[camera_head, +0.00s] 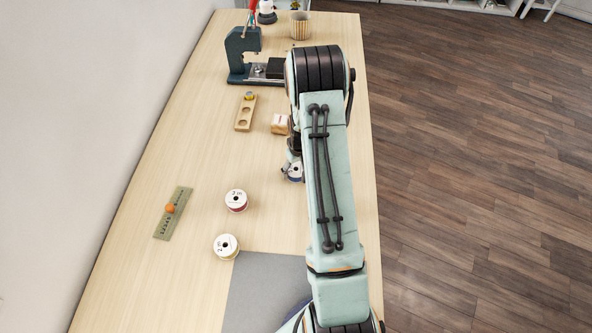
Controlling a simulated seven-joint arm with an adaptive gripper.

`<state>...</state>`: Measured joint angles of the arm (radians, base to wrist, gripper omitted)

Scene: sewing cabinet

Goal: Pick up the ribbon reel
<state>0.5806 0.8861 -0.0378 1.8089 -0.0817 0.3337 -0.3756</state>
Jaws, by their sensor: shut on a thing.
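My gripper (286,168) shows only in part at the left edge of my arm, which hides most of it. It is shut on a ribbon reel (296,173) with a white face and blue ribbon. The arm covers this reel's right side, and I cannot tell whether it touches the table. A white reel with dark red ribbon (232,208) lies on the table to the left. A white reel with cream ribbon (222,255) lies in front of that one, beside the grey mat (262,275).
A green ruler (163,228) with an orange piece on it lies at left. A dark blue press (238,58) and a striped cup (300,26) stand farther back.

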